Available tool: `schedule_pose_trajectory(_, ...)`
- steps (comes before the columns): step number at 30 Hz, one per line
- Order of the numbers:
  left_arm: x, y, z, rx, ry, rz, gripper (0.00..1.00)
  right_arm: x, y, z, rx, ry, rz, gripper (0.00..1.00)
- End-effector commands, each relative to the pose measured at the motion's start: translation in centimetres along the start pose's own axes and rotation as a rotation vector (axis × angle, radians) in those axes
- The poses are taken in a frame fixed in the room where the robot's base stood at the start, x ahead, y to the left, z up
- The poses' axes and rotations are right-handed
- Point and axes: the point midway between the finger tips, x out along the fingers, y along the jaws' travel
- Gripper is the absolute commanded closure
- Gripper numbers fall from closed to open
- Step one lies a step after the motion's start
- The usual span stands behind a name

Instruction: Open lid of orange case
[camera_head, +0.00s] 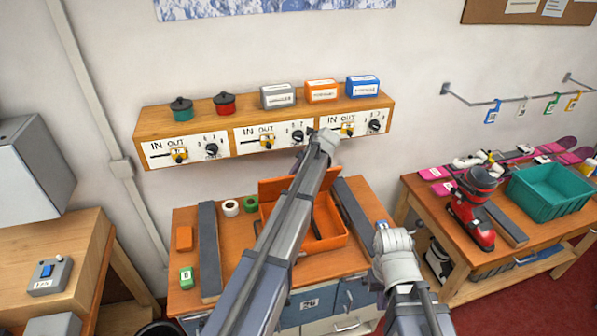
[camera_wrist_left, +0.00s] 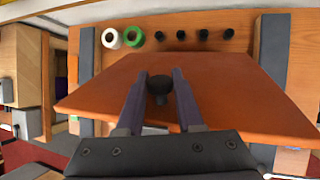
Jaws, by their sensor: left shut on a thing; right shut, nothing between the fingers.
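The orange case (camera_head: 329,222) sits on the wooden bench, partly hidden behind my left arm. Its lid (camera_head: 272,187) stands raised at the back, so part of the dark inside shows. In the left wrist view the lid (camera_wrist_left: 215,95) is a large tilted orange panel with a small dark knob (camera_wrist_left: 158,88). My left gripper (camera_wrist_left: 158,78) is shut on this knob. In the head view its fingers are mostly hidden by my wrist. My right gripper (camera_head: 382,230) is shut and empty, low at the bench's right side; its fingertips are hard to make out.
Grey bars (camera_head: 209,250) lie on either side of the case. White (camera_head: 231,208) and green (camera_head: 250,203) rolls stand to its left. A wooden shelf (camera_head: 220,120) with dials is above. A table with a green crate (camera_head: 550,190) and a red boot (camera_head: 472,215) is at right.

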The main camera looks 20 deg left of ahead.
Motion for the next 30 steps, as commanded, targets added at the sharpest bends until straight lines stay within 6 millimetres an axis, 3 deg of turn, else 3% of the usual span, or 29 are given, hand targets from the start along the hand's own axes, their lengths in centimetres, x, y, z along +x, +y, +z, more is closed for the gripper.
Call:
schedule_pose_trajectory(1, 0.0, 0.0, 0.0, 0.001, -0.001, 0.000, 1.00, 0.0, 0.0, 0.0, 0.000, 0.000, 0.000, 1.00)
schedule_pose_trajectory(2, 0.0, 0.0, 0.0, 0.001, -0.001, 0.000, 0.62, 0.0, 0.0, 0.0, 0.000, 0.000, 0.000, 1.00)
schedule_pose_trajectory(9, 0.0, 0.0, 0.0, 0.000, 0.000, 0.000, 0.35, 0.0, 0.0, 0.0, 0.000, 0.000, 0.000, 1.00)
schedule_pose_trajectory(20, -0.3, 0.0, 0.0, 0.000, 0.000, 0.000, 0.34, -0.3, 0.0, 0.0, 0.000, 0.000, 0.000, 1.00)
schedule_pose_trajectory(30, -3.8, 0.1, 0.2, 0.001, 0.000, -0.001, 0.34, -3.3, 0.3, 0.2, -0.003, -0.001, 0.000, 1.00)
